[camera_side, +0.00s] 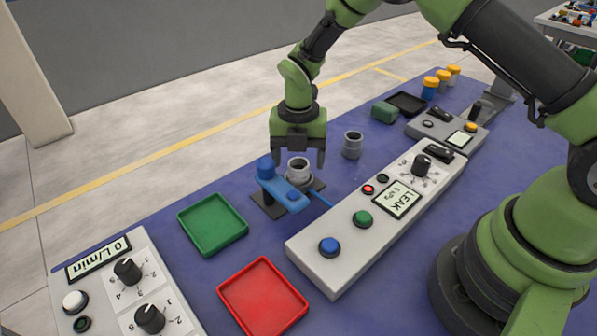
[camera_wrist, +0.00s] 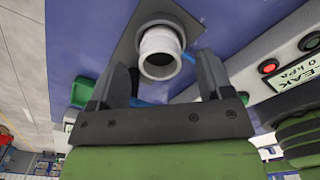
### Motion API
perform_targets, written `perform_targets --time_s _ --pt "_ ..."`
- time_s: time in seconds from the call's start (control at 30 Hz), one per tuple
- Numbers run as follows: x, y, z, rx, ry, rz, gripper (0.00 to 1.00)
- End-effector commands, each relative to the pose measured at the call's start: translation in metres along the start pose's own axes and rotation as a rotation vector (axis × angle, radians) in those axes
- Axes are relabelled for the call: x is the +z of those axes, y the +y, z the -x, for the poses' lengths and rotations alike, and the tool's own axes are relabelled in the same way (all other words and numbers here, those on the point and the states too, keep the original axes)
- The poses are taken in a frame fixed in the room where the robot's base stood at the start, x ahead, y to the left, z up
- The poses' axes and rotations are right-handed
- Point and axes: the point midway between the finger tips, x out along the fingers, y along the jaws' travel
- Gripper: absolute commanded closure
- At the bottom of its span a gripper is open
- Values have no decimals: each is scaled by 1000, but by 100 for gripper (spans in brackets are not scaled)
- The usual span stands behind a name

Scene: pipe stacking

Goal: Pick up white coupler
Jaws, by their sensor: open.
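The white coupler (camera_side: 299,173) stands upright on the dark base plate (camera_side: 314,188) of a test fixture, beside a blue clamp arm (camera_side: 283,193). In the wrist view the white coupler (camera_wrist: 160,38) shows as a pale ring with a dark bore, sitting at the end of a grey part. My gripper (camera_side: 297,158) is above the coupler and open, with one finger to each side of it. In the wrist view my gripper (camera_wrist: 162,78) has empty space between its fingers, and the coupler lies just beyond the tips. Whether the fingers overlap its height is unclear.
A grey pipe fitting (camera_side: 352,146) stands to the right of the fixture. A leak tester panel (camera_side: 335,248) lies in front of it. A green tray (camera_side: 212,224) and a red tray (camera_side: 262,297) are to the left. Blue mat is bare between the trays.

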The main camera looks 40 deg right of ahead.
Motion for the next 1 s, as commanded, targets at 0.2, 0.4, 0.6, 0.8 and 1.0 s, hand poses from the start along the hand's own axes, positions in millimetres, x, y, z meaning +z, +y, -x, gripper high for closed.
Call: perform_targets --time_s 0.2,0.4,0.6,0.8,1.0 --pt "0 0 -24 0 0 0 27" --pt "0 0 -25 1 -1 -1 27" --pt "0 0 -25 1 -1 -1 66" --pt "0 0 -25 1 -1 -1 84" --pt "0 0 -19 2 -2 -1 84"
